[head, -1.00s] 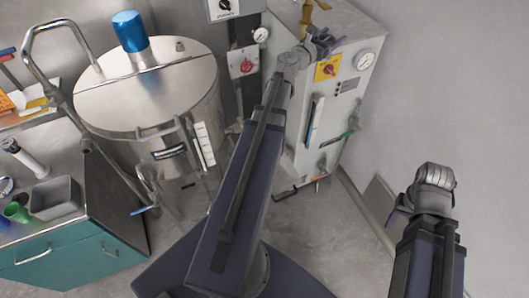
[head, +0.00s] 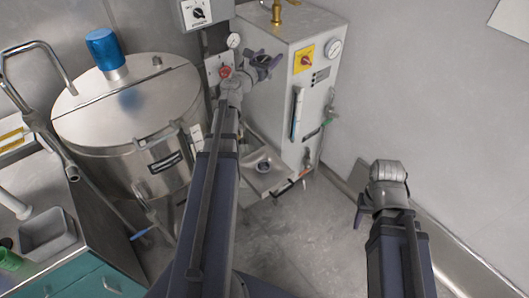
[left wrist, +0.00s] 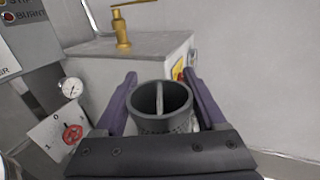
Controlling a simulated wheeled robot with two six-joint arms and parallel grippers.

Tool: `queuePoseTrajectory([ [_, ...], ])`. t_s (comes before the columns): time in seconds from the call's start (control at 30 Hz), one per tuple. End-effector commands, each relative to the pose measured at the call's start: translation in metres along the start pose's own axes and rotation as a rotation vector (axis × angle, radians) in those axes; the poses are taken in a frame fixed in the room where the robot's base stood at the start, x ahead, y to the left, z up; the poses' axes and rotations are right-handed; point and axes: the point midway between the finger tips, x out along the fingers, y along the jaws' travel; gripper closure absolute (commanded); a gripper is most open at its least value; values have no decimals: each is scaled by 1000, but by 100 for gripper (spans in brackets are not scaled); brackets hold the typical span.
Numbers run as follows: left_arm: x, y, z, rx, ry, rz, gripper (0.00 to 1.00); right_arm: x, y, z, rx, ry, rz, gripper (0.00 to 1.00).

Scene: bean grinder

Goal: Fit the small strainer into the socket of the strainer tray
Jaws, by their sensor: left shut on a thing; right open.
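The small strainer (left wrist: 162,108) is a dark round cup with a thin bar across its open top. My left gripper (head: 263,60) is shut on it, with one purple finger on each side. In the head view the strainer (head: 264,60) is small between the fingers, in front of the white machine's upper left edge. The strainer tray (head: 272,180) is a pale metal shelf low on the machine's left side, with a dark round socket (head: 263,166). The strainer is well above the tray, apart from it. My right gripper (head: 362,208) is open, at the lower right, away from both.
The white machine (head: 280,105) has a gauge, a yellow switch panel and a brass fitting on top. A large steel vat (head: 130,105) with a blue motor stands to the left. A teal cabinet (head: 90,282) is at lower left. Floor is open before the tray.

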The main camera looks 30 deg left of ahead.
Motion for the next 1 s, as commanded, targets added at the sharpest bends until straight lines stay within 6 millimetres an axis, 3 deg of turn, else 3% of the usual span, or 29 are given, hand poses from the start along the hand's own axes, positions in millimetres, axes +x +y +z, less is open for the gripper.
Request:
queuePoseTrajectory([
  [0.03,0,0,-34,0,0,4,94,34,-3,-2,-1,0,0,50],
  [1.0,8,8,-323,0,0,79,94,321,-30,-19,-10,3,3,50],
])
